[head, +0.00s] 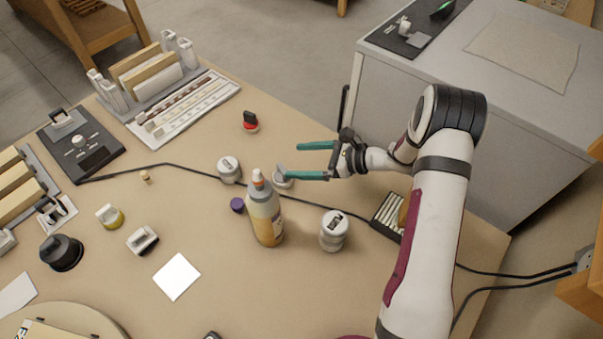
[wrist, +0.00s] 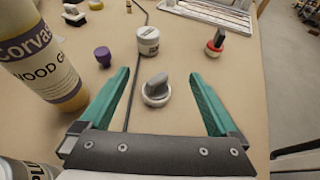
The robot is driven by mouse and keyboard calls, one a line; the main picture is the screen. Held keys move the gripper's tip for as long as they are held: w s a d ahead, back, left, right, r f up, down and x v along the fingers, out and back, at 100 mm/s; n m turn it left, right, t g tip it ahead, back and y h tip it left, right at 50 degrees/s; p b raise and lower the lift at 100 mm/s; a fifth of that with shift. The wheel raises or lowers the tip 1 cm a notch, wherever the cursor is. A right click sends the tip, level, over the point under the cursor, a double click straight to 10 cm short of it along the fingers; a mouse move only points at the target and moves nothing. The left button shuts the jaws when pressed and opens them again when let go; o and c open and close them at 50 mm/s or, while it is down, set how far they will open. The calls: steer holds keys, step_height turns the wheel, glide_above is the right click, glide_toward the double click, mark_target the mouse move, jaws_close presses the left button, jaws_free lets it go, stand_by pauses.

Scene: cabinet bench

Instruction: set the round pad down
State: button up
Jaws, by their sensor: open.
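A small round white pad with a grey grip on top (wrist: 156,92) shows between my two teal fingers in the wrist view, apart from both. It appears to rest upright on the tan bench. In the head view this pad (head: 283,181) is partly hidden behind the lower finger. My gripper (head: 292,161) is open and empty, with its fingers pointing left; it also shows in the wrist view (wrist: 159,74). Another round piece with a red base and dark grip (head: 250,123) stands farther back.
A glue bottle (head: 265,212) stands close to the pad, with a purple cap (head: 237,205) beside it. A white-lidded jar (head: 229,169) and another jar (head: 334,230) are near. A black cable crosses the bench. Bare bench lies around the red-based piece.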

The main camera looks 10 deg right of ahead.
steer(key=w+d+r+m+t+h, duration=0.4)
steer(key=w+r+m+h, duration=0.15)
steer(key=m, duration=0.35)
steer(key=s+d+r+m+h, duration=0.5)
steer(key=d+r+m+h, duration=0.35)
steer(key=m, duration=1.15)
steer(key=s+a+m+g+y, duration=0.1)
steer(key=s+a+m+g, duration=0.2)
steer(key=s+m, duration=0.5)
steer(key=s+a+m+g+y, duration=0.1)
steer(key=s+a+m+g, duration=0.2)
steer(key=s+m, duration=0.6)
steer(key=s+a+m+g+y, duration=0.1)
steer(key=s+a+m+g, duration=0.2)
steer(key=s+m, duration=0.6)
steer(key=s+a, duration=0.2)
steer(key=s, duration=0.5)
steer(key=shift+s+r+g, duration=0.2)
steer(key=shift+s+g, duration=0.1)
